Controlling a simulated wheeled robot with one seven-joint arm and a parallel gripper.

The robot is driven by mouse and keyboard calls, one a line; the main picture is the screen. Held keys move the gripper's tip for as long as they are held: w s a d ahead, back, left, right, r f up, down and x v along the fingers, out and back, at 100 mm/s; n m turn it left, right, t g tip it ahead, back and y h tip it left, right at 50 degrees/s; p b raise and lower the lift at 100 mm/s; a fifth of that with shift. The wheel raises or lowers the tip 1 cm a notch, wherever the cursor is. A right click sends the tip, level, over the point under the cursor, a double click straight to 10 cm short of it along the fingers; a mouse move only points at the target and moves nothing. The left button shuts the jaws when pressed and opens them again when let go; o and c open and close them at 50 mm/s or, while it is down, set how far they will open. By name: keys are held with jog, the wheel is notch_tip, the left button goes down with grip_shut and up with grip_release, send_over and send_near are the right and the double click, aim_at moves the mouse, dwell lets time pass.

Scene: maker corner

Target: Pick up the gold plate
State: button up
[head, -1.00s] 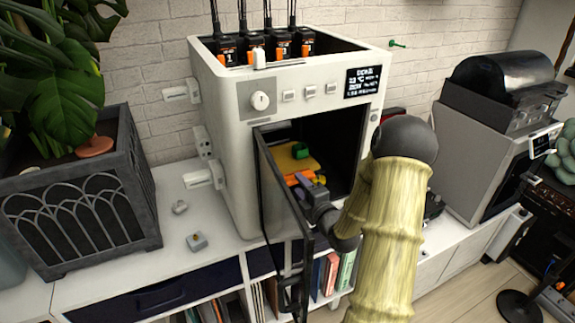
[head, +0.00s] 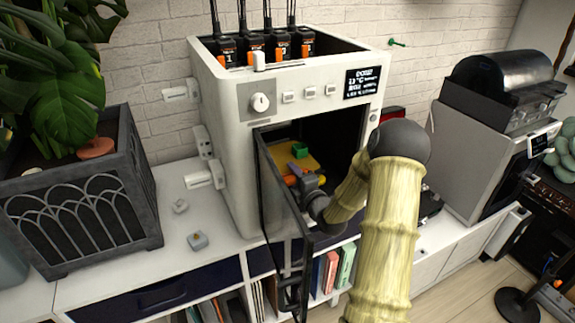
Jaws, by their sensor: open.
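The gold plate (head: 282,162) lies flat inside the open chamber of the white printer-like machine (head: 228,107). A small green block (head: 300,150) sits on the plate. My gripper (head: 294,177) reaches into the chamber opening from the right, at the plate's near edge. The jaws are open, and orange parts (head: 291,181) show by them. Whether the fingers lie around the plate edge or just in front of it, I cannot tell. My wrist and arm hide the plate's near right side and part of the chamber.
The machine's dark glass door (head: 283,220) stands open on the left, close to my wrist. Another grey machine (head: 478,150) stands right.

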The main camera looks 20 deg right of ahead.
grip_shut()
jog(key=shift+r, duration=0.15)
notch_tip(320, 180, up, 10)
jog(key=shift+f, duration=0.1)
dwell(0.6)
dwell(0.4)
